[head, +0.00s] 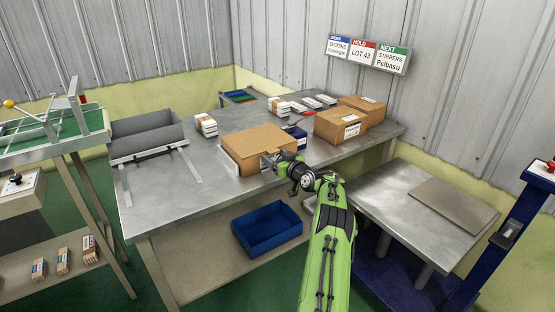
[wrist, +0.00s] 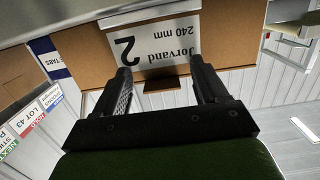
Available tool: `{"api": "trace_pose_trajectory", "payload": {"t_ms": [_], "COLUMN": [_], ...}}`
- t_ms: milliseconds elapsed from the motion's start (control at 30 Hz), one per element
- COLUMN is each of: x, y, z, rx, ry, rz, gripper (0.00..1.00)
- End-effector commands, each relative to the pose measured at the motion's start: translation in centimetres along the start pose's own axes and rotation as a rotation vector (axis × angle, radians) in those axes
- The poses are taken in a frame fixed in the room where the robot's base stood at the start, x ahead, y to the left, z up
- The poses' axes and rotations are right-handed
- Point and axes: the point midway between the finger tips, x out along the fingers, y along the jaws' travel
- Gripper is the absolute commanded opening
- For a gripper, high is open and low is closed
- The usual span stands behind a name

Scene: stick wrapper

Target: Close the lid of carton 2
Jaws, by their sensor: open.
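Carton 2 (head: 232,161) is a brown cardboard box on the metal table. Its lid (head: 258,141) lies over the top as a flat panel; I cannot tell whether it is fully shut. In the wrist view, which is upside down, the carton (wrist: 100,75) shows its white label (wrist: 150,42) reading "Jorvand 240 mm 2", with a small dark brown tab (wrist: 162,86) near the lid edge. My gripper (head: 268,160) is at the carton's near right side. Its two fingers (wrist: 161,70) are apart with nothing between them, in front of the labelled face; contact is unclear.
Two closed brown cartons (head: 340,124) stand to the right on the table (head: 180,210). A small blue-and-white box (head: 296,134) is close behind my gripper. White stacks (head: 206,125) stand behind carton 2. A blue bin (head: 266,231) is below.

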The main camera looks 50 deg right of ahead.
Motion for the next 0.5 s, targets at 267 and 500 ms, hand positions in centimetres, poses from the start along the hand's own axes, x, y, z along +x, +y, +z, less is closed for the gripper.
{"api": "trace_pose_trajectory", "payload": {"t_ms": [267,500], "x": [-2.5,-7.8], "y": [0.1,0.2], "z": [-0.3,-0.3], "rx": [0.0,0.002], "ry": [-0.001,-0.001], "rz": [0.0,0.004], "gripper": [0.72,0.72]}}
